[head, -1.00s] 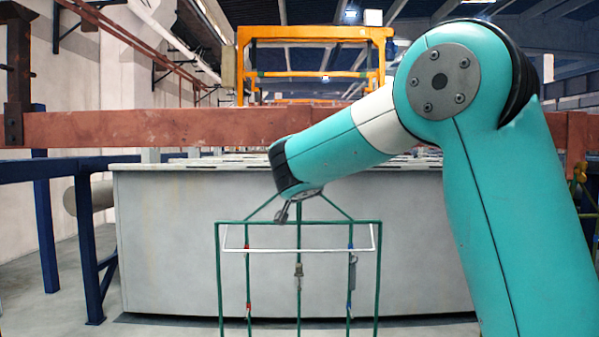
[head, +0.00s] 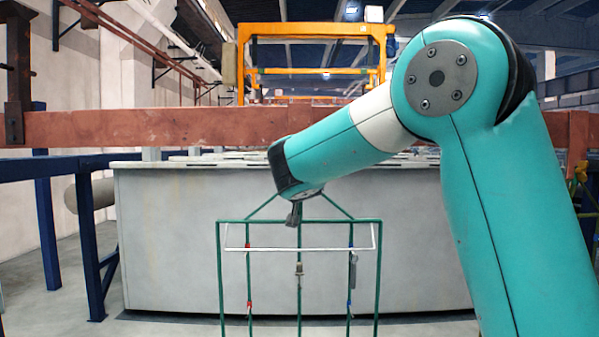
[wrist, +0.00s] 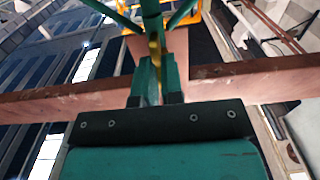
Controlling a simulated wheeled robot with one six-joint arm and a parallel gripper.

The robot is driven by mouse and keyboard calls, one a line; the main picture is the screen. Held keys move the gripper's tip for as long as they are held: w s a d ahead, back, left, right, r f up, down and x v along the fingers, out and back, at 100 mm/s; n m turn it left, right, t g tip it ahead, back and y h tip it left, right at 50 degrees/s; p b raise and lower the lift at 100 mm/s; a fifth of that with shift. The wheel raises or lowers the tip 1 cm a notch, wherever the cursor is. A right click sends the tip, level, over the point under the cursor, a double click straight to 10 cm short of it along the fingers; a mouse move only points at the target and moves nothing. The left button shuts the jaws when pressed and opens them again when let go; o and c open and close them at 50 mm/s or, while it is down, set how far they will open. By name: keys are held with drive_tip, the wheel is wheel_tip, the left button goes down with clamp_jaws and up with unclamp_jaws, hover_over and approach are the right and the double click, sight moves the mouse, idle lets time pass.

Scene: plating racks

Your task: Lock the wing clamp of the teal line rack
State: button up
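The green line rack (head: 379,275) hangs in front of the pale tank, its two sloping top bars meeting behind my wrist in the head view. My gripper (head: 294,215) is at this apex. In the wrist view the gripper's two fingers (wrist: 156,80) are close together, with a brass-yellow piece between their tips, which looks like the wing of the wing clamp (wrist: 155,46). Green rack bars (wrist: 150,15) meet just beyond it. The rest of the clamp is hidden by the fingers and, in the head view, by my wrist.
A copper-coloured beam (head: 200,128) runs across the scene above the rack. The pale tank (head: 160,240) stands behind it. Blue railings (head: 85,220) are at the left and an orange frame (head: 245,70) is farther back.

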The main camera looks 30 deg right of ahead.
drive_tip(key=o, duration=0.4)
drive_tip(key=shift+o, duration=0.2)
drive_tip(key=v, duration=1.7)
drive_tip(key=shift+a+b, duration=0.15)
drive_tip(key=shift+b, duration=0.15)
drive_tip(key=shift+s, duration=0.15)
